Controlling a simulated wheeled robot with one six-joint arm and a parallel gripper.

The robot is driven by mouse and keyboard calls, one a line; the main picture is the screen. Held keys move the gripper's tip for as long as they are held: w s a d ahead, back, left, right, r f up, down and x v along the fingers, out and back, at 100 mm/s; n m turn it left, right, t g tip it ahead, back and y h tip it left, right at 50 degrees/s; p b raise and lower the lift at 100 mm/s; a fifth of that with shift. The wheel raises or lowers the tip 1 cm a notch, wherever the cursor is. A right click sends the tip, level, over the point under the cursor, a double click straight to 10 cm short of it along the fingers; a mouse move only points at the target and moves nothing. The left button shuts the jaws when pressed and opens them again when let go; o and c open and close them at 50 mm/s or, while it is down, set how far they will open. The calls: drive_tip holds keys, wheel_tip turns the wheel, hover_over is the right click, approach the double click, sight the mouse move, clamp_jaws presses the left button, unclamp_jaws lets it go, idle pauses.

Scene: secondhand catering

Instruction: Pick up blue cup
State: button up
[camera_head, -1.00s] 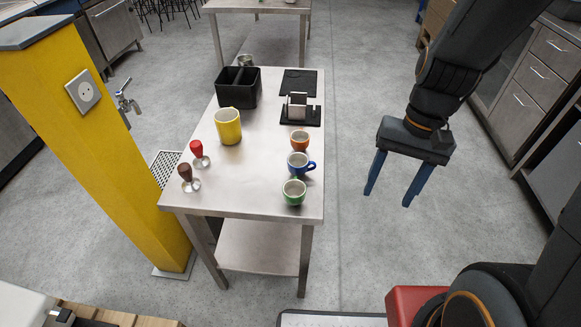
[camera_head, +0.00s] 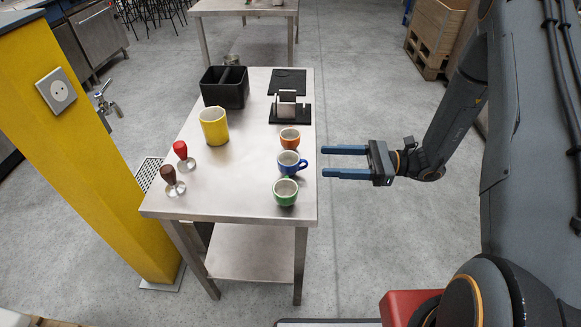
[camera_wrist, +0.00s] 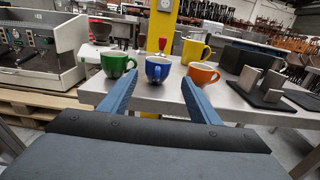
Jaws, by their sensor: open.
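The blue cup (camera_head: 288,164) stands upright near the right edge of the steel table (camera_head: 232,178), between an orange cup (camera_head: 290,138) and a green cup (camera_head: 285,191). Its handle points right, towards my gripper (camera_head: 322,162). My gripper is open and empty, level, its blue fingers pointing left just off the table's right edge. In the wrist view the blue cup (camera_wrist: 158,69) sits between and beyond the two fingertips (camera_wrist: 158,82), with the green cup (camera_wrist: 115,64) to the left and the orange cup (camera_wrist: 203,74) to the right.
A yellow mug (camera_head: 214,126), two tampers (camera_head: 172,181) and a black bin (camera_head: 225,88) stand farther left. A black stand with a card holder (camera_head: 289,107) is behind the orange cup. A yellow pillar (camera_head: 82,150) rises left of the table. Floor right of the table is clear.

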sight(305, 161)
drive_tip(key=a+p, duration=0.1)
drive_tip(key=a, duration=0.2)
drive_tip(key=a+p, duration=0.1)
drive_tip(key=a, duration=0.2)
drive_tip(key=shift+s+a+r, duration=0.15)
drive_tip(key=shift+a, duration=0.7)
clamp_jaws()
